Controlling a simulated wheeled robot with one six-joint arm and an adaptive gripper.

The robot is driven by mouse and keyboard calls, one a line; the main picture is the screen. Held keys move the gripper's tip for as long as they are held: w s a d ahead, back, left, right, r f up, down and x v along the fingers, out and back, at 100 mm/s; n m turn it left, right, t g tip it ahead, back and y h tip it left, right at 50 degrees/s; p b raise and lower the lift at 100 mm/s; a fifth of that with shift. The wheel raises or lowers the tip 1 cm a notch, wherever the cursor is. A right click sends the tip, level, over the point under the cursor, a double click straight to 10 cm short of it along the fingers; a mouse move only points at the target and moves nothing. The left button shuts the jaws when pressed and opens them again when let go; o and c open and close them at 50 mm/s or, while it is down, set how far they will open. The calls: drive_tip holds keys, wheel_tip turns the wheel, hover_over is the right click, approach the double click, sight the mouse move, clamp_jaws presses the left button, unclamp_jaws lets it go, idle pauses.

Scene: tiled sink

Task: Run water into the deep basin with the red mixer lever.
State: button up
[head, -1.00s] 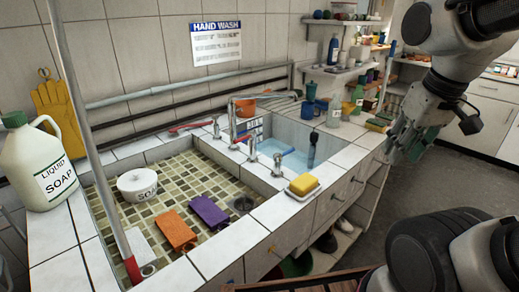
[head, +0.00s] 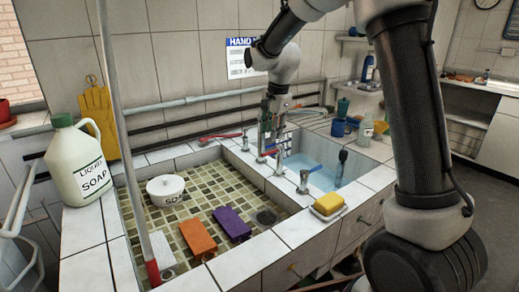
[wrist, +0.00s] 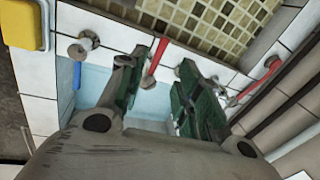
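The deep basin (head: 325,172) is right of the tiled shallow basin and looks light blue inside; I cannot tell whether water is running. My gripper (head: 268,140) points down over the taps at the divider between the basins. In the wrist view my gripper (wrist: 157,68) is open, its dark green fingers spread. A red lever (wrist: 157,57) lies between the fingertips, nearer the left one; contact is unclear. It also shows small in the head view (head: 271,153), partly hidden. A second red lever (head: 220,137) is on the back rim, and right of the fingers in the wrist view (wrist: 262,82).
A chrome valve (head: 303,181) stands at the divider's front. A yellow sponge (head: 328,203) sits on the front ledge. A tall pole (head: 122,130) stands in front.

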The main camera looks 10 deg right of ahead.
sight(268, 153)
drive_tip(key=shift+m, duration=0.7)
drive_tip(key=f, duration=0.2)
drive_tip(key=w+f, duration=0.1)
drive_tip(key=f, duration=0.4)
drive_tip(key=shift+w+a+f, duration=0.15)
drive_tip(key=shift+a+f, duration=0.1)
drive_tip(key=shift+f, duration=0.1)
clamp_jaws()
